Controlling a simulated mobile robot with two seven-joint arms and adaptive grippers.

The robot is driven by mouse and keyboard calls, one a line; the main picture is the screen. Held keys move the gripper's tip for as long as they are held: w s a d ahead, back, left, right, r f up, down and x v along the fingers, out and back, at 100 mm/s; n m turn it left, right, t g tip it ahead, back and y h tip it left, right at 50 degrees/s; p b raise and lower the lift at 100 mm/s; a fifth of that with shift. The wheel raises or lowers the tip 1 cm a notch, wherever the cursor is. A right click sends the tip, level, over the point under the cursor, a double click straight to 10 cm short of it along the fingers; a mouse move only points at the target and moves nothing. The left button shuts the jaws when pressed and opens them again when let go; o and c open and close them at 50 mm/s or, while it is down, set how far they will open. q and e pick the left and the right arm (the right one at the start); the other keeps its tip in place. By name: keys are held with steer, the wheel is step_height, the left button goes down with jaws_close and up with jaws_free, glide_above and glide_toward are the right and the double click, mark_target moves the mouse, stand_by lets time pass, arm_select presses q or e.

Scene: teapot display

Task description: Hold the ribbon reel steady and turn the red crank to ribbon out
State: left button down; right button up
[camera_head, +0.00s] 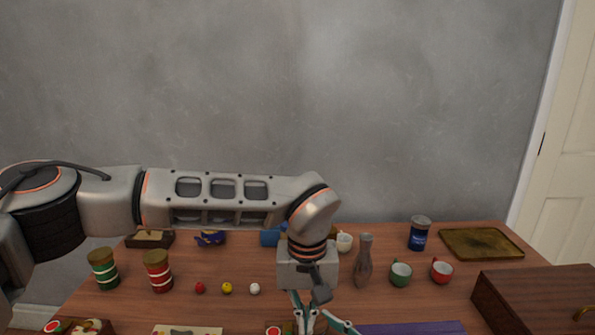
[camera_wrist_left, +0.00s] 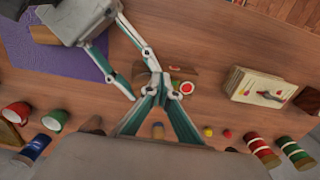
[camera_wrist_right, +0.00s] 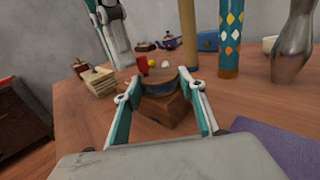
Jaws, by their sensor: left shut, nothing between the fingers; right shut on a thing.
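The ribbon reel (camera_wrist_right: 160,86), a round wooden piece with a blue band on a wooden block, sits between the fingers of my right gripper (camera_wrist_right: 160,98) in the right wrist view. My right gripper is shut on it. My left gripper (camera_wrist_left: 159,88) is shut and empty, beside the reel; it also shows in the head view (camera_head: 305,322). A red part (camera_wrist_right: 143,66) shows just behind the reel; I cannot tell whether it is the crank. A white-rimmed red disc (camera_wrist_left: 187,88) lies by the left fingertips. The reel is mostly hidden in the left wrist view.
A purple mat (camera_head: 410,328) lies to the right at the front. Red, yellow and white balls (camera_head: 227,288) lie behind the left gripper. Striped canisters (camera_head: 157,271) stand at left; a grey vase (camera_head: 364,262) and cups (camera_head: 400,274) at right. A wooden chest (camera_head: 530,295) bounds the right.

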mark_target(323, 317)
arm_select(q)
steer(key=shift+w+d, duration=0.25)
steer(key=shift+w, duration=0.4)
stand_by(1.1)
steer(key=shift+d, duration=0.3)
steer(key=shift+s+d, duration=0.1)
steer(key=shift+d, duration=0.4)
steer(key=shift+d, duration=0.55)
steer(key=shift+s, duration=0.1)
steer(key=shift+s+d+r, duration=0.1)
steer(key=shift+s+d, duration=0.05)
steer(key=shift+s, duration=0.1)
steer(key=shift+r, duration=2.95)
